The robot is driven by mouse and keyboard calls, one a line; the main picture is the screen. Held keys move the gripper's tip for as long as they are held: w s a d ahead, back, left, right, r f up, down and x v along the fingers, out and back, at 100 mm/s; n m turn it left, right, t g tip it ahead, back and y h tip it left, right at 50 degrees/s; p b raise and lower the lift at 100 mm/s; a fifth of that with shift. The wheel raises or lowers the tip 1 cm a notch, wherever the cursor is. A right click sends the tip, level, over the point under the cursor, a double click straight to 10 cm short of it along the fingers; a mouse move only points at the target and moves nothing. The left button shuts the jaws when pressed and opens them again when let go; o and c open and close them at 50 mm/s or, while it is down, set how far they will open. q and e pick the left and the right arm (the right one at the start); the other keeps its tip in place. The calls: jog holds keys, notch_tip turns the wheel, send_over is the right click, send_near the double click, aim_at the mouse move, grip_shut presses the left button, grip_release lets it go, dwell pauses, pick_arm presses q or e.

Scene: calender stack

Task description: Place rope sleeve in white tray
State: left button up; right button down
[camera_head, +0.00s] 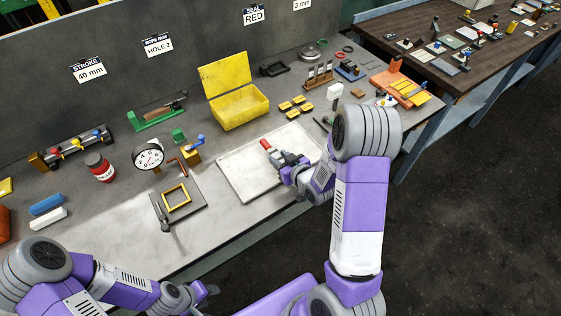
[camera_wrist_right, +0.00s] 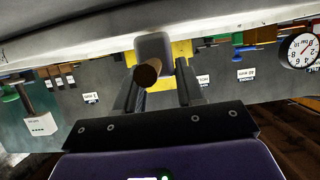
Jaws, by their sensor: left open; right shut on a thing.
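The white tray (camera_head: 238,177) lies flat on the grey bench near its front edge. My right gripper (camera_head: 279,157) is low over the tray's right half. It is shut on a small piece, likely the rope sleeve, which shows in the right wrist view as a brown round end (camera_wrist_right: 148,71) in front of a grey block (camera_wrist_right: 153,47) between the fingers. A small red piece (camera_head: 265,144) shows just beyond the fingertips; I cannot tell if it is part of the held piece. Contact with the tray is not clear. My left gripper (camera_head: 203,293) is open and empty before the bench.
An open yellow box (camera_head: 240,113) stands behind the tray. Left of the tray are a dark plate with a yellow frame (camera_head: 176,196), a dial gauge (camera_head: 148,156) and a red jar (camera_head: 101,169). Yellow blocks (camera_head: 295,106) lie behind it. The tray's left half is bare.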

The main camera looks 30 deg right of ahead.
jog(key=shift+f, duration=0.4)
jog(key=shift+r, duration=0.1)
jog(key=c, duration=0.7)
grip_release()
jog(key=shift+f, duration=0.2)
